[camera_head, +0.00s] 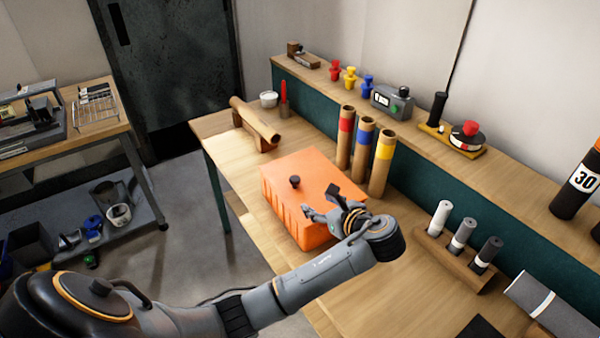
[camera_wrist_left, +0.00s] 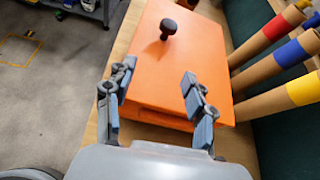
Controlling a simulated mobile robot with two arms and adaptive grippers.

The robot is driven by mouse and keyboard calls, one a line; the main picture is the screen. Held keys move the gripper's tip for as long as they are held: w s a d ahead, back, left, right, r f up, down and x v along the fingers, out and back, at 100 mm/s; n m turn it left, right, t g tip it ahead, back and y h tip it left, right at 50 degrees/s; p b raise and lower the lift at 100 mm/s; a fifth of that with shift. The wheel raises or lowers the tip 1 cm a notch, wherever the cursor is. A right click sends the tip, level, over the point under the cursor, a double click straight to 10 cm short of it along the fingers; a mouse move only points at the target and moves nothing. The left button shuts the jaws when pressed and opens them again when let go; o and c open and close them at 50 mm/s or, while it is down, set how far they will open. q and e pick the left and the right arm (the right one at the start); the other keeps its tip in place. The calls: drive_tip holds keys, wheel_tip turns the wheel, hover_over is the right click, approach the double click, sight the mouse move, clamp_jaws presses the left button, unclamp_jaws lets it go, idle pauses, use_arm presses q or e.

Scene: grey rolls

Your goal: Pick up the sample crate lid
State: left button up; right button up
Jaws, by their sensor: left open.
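The sample crate lid (camera_head: 318,172) is the flat orange top of an orange crate (camera_head: 287,216) on the wooden table. A black knob (camera_head: 295,181) stands up from the lid. In the left wrist view the lid (camera_wrist_left: 178,82) fills the upper middle, with the knob (camera_wrist_left: 168,28) beyond my fingers. My left gripper (camera_head: 322,204) is over the near right part of the lid, and its open fingers (camera_wrist_left: 155,88) hold nothing. The gripper and wrist hide part of the lid and crate in the head view. My right gripper is in neither view.
Three cardboard tubes with red, blue and yellow bands (camera_head: 364,150) stand close behind the crate on the right. A brown roll on a stand (camera_head: 254,122) lies at the far left. A rack of rolls (camera_head: 458,250) is to the right. Bare table (camera_head: 375,300) lies in front.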

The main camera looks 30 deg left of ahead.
sight(298, 181)
use_arm(q)
drive_tip(key=shift+w+a+r+y, duration=0.3)
drive_tip(key=shift+w+a+r, duration=0.15)
drive_tip(key=shift+r, duration=0.25)
drive_tip(key=shift+w+a+r+m, duration=0.15)
drive_tip(key=shift+a+m, duration=0.15)
drive_tip(key=x, duration=0.6)
drive_tip(key=shift+w+a+p, duration=0.15)
drive_tip(key=shift+a+p, duration=0.1)
drive_tip(key=shift+p, duration=0.1)
drive_tip(key=shift+w+a+f, duration=0.2)
drive_tip(key=shift+a, duration=0.25)
drive_tip(key=p+x, duration=0.1)
drive_tip(key=x, duration=0.3)
drive_tip(key=shift+w+a, duration=0.15)
drive_tip(key=shift+a, duration=0.2)
drive_tip(key=shift+d, duration=0.1)
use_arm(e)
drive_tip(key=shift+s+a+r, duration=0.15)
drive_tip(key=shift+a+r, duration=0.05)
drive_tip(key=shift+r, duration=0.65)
use_arm(q)
drive_tip(key=shift+r, duration=0.1)
drive_tip(key=shift+c, duration=1.3)
clamp_jaws()
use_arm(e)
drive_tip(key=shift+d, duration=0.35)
